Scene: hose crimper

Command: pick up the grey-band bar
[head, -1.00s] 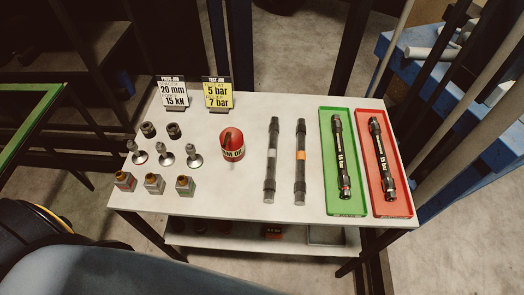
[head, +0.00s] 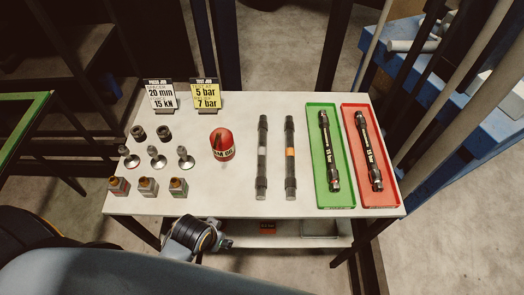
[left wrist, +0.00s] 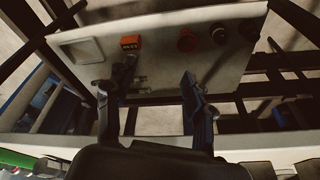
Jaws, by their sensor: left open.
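The grey-band bar (head: 262,172) is a dark rod with a pale grey band, lying on the white table left of the orange-band bar (head: 290,172). My left gripper is at the table's front edge, left of and nearer than the bar's near end; its wrist (head: 195,236) shows in the head view, with its fingers mostly hidden there. In the left wrist view the gripper (left wrist: 147,90) has its two dark fingers apart with nothing between them. The grey-band bar cannot be made out in that view. My right gripper is not in view.
A green tray (head: 316,199) and a red tray (head: 394,199), each holding a bar, stand to the right. A red oil can (head: 222,143) stands left of the bars, with several fittings further left. The lower shelf (left wrist: 165,80) holds an orange box (left wrist: 131,42).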

